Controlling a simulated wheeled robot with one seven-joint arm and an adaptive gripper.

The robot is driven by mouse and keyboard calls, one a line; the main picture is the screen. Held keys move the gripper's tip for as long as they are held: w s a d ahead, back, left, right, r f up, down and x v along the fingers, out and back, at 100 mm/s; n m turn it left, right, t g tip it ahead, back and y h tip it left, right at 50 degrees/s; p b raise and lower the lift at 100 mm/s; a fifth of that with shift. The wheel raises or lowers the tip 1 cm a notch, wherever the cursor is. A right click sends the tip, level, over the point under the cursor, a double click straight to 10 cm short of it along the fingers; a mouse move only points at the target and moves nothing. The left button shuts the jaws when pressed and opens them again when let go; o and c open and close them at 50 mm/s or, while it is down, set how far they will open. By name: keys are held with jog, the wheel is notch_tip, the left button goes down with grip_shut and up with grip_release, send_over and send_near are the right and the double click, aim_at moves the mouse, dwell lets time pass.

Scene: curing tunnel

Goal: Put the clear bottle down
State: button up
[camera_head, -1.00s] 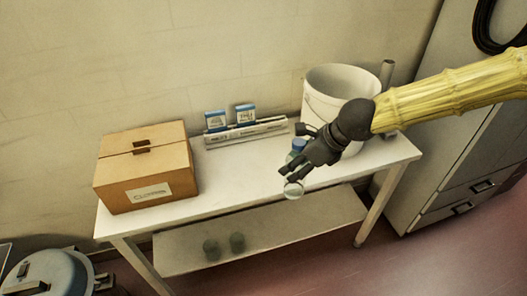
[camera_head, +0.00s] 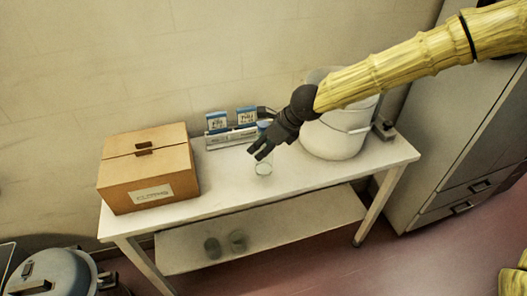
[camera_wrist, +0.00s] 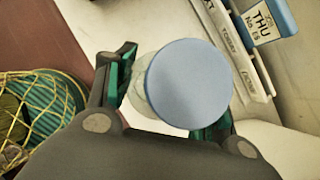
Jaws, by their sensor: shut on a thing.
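The clear bottle (camera_head: 263,168) has a blue cap and shows below my gripper (camera_head: 262,146) in the head view. My gripper is shut on it, with the fingers around its body. In the wrist view the round blue cap (camera_wrist: 190,84) fills the middle, between the two green-padded fingers of my gripper (camera_wrist: 165,95). The bottle looks upright over the middle of the white table (camera_head: 300,180). I cannot tell whether its base touches the top. Most of its upper body is hidden by my fingers.
A cardboard box (camera_head: 148,170) stands on the table's left. A white bucket (camera_head: 335,138) stands at the right, partly behind my arm. Small calendar blocks (camera_head: 217,122) on a rail stand at the back. The front right tabletop is clear.

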jog(key=shift+f, duration=1.7)
jog(key=o, duration=1.3)
jog(key=shift+c, duration=0.2)
jog(key=shift+s, duration=0.1)
jog(key=shift+d+r, duration=0.25)
jog(key=shift+r, duration=0.3)
jog(key=v, duration=1.1)
jog(key=shift+p, duration=0.4)
jog(key=shift+s, duration=0.1)
